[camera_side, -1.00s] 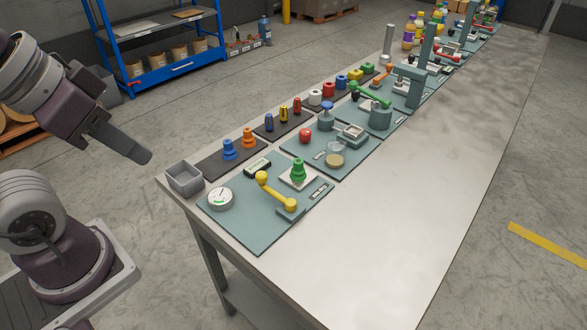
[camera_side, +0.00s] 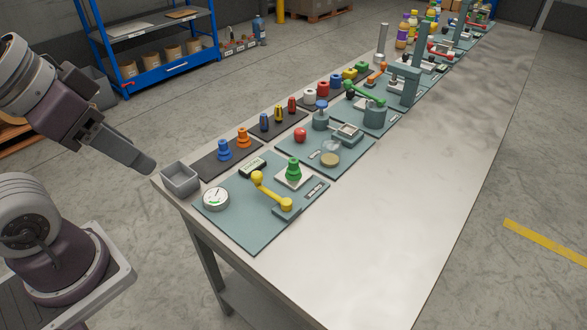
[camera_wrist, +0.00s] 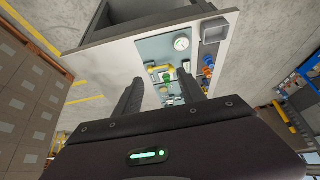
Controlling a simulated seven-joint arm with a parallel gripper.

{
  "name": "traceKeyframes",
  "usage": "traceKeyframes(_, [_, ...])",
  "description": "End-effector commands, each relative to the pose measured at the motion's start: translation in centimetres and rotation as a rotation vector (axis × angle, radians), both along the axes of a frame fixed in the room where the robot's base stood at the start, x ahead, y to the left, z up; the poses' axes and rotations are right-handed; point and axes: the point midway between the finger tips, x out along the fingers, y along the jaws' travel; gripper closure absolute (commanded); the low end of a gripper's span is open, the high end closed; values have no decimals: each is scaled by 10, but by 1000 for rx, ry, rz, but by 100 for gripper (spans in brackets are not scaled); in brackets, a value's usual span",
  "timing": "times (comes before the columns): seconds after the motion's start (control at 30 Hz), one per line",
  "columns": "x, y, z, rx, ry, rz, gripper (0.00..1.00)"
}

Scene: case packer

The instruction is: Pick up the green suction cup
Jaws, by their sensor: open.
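The green suction cup (camera_side: 293,169) stands upright on a small pale plate (camera_side: 289,182) on the nearest teal panel (camera_side: 246,232). In the wrist view the green cup (camera_wrist: 167,77) is small and far off, between my fingers. My gripper (camera_side: 148,167) is at the left, off the table's end and beside the grey bin, well away from the cup. In the wrist view my gripper (camera_wrist: 163,90) has its two dark fingers apart with nothing between them.
A yellow lever (camera_side: 271,191) stands just in front of the cup. A gauge (camera_side: 215,198), a grey bin (camera_side: 180,179), and blue (camera_side: 224,150) and orange (camera_side: 243,138) cups are nearby. More fixtures line the table behind. The table's right side (camera_side: 420,190) is bare.

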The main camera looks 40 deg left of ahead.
Motion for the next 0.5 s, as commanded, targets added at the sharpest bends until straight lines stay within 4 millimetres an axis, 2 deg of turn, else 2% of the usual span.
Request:
traceKeyframes(0.07, [6, 0, 3, -14, 8, 24, 53])
traceKeyframes(0.17, [36, -1, 15, -91, 58, 162, 53])
traceKeyframes(0.27, [94, -1, 23, -209, 138, 420, 53])
traceKeyframes(0.33, [141, -2, 18, -285, 195, 629, 53])
traceKeyframes(0.43, [209, -3, -11, -367, 270, 947, 53])
traceKeyframes(0.5, [253, -3, -44, -406, 309, 1172, 53])
